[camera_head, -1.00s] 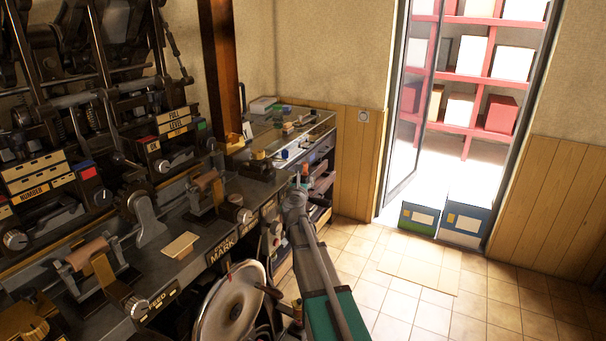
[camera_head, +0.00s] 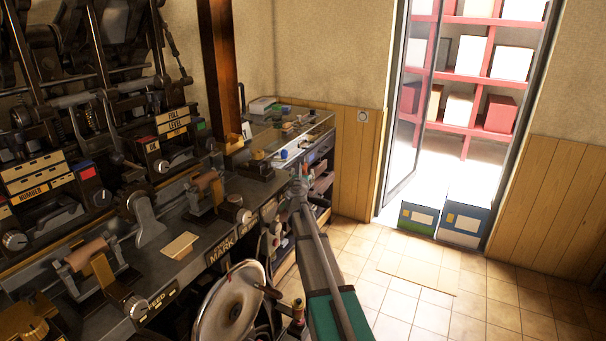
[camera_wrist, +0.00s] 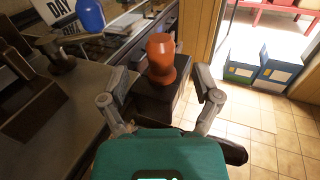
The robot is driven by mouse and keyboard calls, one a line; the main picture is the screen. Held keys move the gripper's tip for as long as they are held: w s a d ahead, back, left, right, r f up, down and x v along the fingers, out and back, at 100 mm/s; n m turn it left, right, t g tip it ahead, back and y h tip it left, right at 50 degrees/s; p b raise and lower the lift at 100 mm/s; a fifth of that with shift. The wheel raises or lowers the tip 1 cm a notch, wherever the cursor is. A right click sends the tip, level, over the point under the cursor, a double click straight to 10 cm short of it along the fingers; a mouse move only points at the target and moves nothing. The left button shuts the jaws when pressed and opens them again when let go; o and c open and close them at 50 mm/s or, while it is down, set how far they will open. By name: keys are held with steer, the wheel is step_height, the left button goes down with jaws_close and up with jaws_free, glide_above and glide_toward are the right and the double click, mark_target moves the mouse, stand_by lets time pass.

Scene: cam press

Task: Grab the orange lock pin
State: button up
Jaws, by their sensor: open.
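The orange lock pin (camera_wrist: 160,55) stands upright on a dark block (camera_wrist: 158,98) in the wrist view, with a rounded head and a narrower neck. My gripper (camera_wrist: 163,84) is open, with one finger to the left and one to the right of the pin and block. A gap shows on both sides, and neither finger appears to touch the pin. In the head view my gripper (camera_head: 299,186) is at the right end of the long bench, and I cannot make out the pin there.
A blue knob (camera_wrist: 90,14) and a white DAY sign (camera_wrist: 55,10) are at upper left in the wrist view. The machine bench (camera_head: 180,245) with levers and dials fills the left. Boxes (camera_head: 463,224) stand by the doorway. The tiled floor (camera_head: 400,300) at right is mostly clear.

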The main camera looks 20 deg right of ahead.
mark_target(303, 169)
steer(key=x, duration=0.4)
stand_by(0.5)
jaws_close()
